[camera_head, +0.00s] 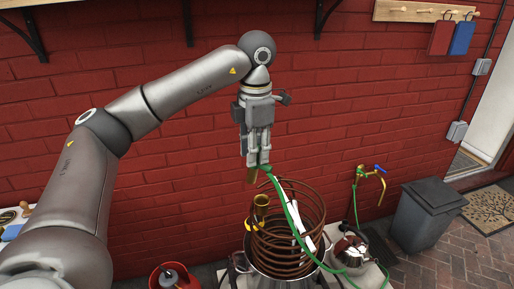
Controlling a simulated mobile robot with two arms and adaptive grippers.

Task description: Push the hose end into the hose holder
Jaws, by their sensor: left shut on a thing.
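My left gripper (258,163) hangs pointing down in front of the brick wall, above the copper coil. It is shut on the green hose (289,201) near its end, and a brass-coloured end piece (251,176) shows just below the fingers. The hose runs from the fingers down to the right, past the coil. A brass-coloured, cup-like part (261,201) stands upright at the coil's left side, below the gripper and apart from it. It may be the hose holder, but I cannot tell for sure. My right gripper is out of view.
The copper coil (318,204) stands in a steel pot (273,281). A kettle (350,251) stands to its right, below a brass tap (372,174) on the wall. A grey bin (425,214) stands at right.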

